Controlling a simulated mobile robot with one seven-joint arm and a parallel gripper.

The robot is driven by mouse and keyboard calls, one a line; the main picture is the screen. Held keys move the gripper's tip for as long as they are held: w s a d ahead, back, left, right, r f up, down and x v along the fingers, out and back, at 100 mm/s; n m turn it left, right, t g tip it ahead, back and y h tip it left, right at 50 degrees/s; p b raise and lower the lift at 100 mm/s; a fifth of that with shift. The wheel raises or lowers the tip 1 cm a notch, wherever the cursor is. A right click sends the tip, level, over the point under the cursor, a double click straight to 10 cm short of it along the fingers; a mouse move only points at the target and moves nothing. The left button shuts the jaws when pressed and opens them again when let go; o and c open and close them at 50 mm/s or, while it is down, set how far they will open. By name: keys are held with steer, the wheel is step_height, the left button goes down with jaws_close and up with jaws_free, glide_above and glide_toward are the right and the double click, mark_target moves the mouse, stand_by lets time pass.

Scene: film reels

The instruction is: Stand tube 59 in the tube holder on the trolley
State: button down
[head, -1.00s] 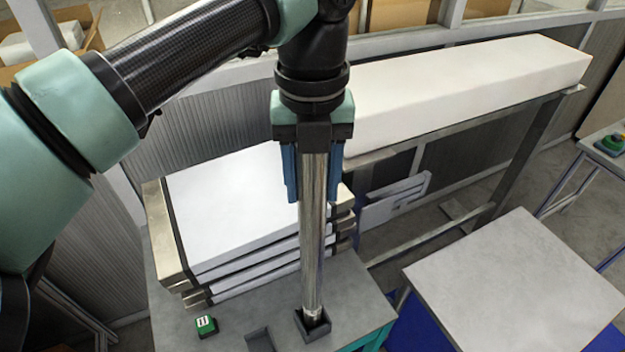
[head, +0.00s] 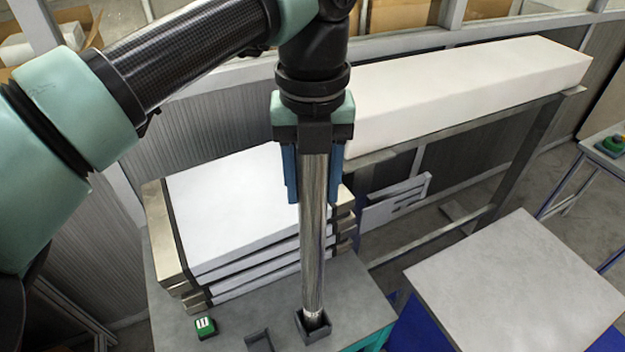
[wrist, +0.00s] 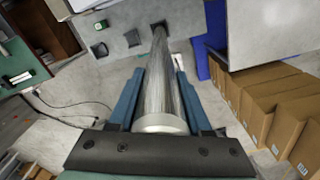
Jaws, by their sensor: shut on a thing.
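A long shiny metal tube (head: 313,235) stands upright below my gripper; no number is readable on it. My gripper (head: 316,195) is shut on the tube's upper part, its blue fingers on either side. The tube's lower end is inside a small dark square holder (head: 314,329) on the grey trolley top (head: 358,290). Whether it rests on the holder's bottom is hidden. In the wrist view the tube (wrist: 160,85) runs away between the blue fingers to the dark holder (wrist: 158,26).
A green block (head: 205,327) and a second grey tray (head: 259,341) are left of the holder. Stacked white slabs (head: 235,215) stand close behind the tube. A grey-topped table (head: 515,285) is at right. Cardboard boxes (wrist: 270,105) show in the wrist view.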

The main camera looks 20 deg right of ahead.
steer(key=shift+f+b, duration=0.5)
steer(key=shift+f, duration=0.05)
steer(key=c, duration=0.6)
jaws_free()
steer(key=shift+r+p, duration=3.75)
steer(key=shift+r, duration=1.8)
steer(key=shift+f, duration=0.1)
